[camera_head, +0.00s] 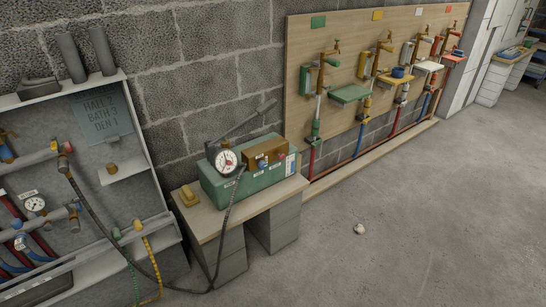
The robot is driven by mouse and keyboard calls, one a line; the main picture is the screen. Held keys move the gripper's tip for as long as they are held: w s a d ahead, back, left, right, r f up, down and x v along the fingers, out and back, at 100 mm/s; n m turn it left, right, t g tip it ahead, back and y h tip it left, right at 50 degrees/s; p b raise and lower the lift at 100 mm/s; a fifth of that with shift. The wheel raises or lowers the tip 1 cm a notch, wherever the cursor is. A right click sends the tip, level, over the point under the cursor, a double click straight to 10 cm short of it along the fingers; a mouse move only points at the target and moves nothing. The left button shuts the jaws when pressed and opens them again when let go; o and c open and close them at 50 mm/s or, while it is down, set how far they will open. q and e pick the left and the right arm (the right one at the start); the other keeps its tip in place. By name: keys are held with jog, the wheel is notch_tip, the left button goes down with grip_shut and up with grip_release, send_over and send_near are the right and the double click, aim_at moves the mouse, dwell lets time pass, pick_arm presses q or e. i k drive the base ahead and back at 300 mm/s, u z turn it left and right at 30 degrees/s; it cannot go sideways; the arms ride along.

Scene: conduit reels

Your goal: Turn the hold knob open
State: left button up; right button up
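A green box-shaped pump unit (223,188) stands on a small wooden-topped bench. A round white gauge (227,161) sits on its left part and a lever handle (249,119) slants up to the right behind. A brown block (266,149) on its right part carries small coloured knobs (264,163) on the front. The labels are too small to read, so I cannot tell which knob is the hold knob or how it is turned. Neither of my grippers shows in this view.
A dark hose (229,218) runs from the unit to the floor and the grey cabinet (142,160) at left. A tap board (300,60) hangs behind. The floor (400,230) at right is mostly clear, with a small white item (359,229).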

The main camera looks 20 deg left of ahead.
aim_at(262, 165)
jog(key=u, duration=0.7)
jog(key=i, duration=0.95)
jog(key=u, duration=1)
